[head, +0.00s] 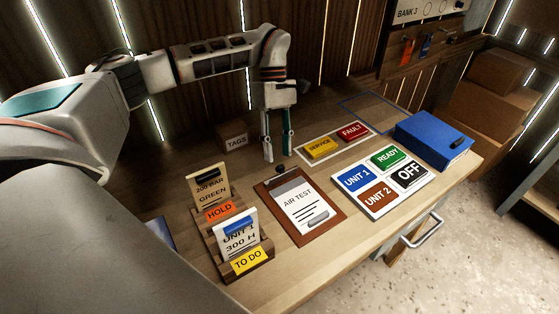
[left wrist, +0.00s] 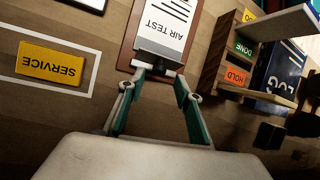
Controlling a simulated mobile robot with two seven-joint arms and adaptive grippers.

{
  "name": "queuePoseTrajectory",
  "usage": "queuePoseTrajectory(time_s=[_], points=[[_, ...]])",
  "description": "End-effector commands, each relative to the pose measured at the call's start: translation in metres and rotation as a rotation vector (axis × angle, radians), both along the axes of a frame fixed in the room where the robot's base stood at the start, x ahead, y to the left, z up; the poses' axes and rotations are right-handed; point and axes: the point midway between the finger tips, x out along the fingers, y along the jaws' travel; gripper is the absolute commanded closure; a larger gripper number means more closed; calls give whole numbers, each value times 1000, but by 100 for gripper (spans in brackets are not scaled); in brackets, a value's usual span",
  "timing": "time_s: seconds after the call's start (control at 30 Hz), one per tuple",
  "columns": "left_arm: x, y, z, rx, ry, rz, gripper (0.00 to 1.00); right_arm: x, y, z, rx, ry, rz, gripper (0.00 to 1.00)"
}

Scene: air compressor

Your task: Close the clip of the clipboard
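The brown clipboard (head: 329,229) lies on the workbench with a white "AIR TEST" sheet on it. Its clip (head: 281,172) is at the far end, a grey plate with a dark tab; I cannot tell for sure how far it is raised. My left gripper (head: 277,156) points down just beyond the clip, fingers apart and empty. In the left wrist view the clip (left wrist: 158,56) lies just ahead of the two spread fingertips (left wrist: 160,80); contact is not clear. My right gripper is in neither view.
A wooden card rack (head: 262,270) stands left of the clipboard. A TAGS box (head: 236,138) is behind it. To the right are SERVICE (head: 320,147) and FAULT (head: 352,131) blocks, a white sign board (head: 377,212) and a blue binder (head: 432,139).

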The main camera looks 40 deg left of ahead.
Motion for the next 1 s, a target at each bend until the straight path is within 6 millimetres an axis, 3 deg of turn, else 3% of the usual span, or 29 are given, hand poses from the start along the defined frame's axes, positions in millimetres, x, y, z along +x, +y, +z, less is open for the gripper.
queuePoseTrajectory(time_s=[0.1, 0.3, 0.6, 0.63, 0.77, 1.0], points=[[-7, -6, -17, -1, 2, 0, 66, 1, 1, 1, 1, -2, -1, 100], [-12, -11, -32, 1, 0, 0, 66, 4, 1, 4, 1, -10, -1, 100], [-12, -12, -35, 1, -2, 1, 66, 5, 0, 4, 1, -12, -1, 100], [-12, -12, -35, 1, -2, 1, 68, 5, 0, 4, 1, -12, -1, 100], [-12, -12, -35, 1, -2, 1, 100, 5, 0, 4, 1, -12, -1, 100], [-12, -12, -34, 6, -4, 0, 100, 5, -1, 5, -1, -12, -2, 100]])
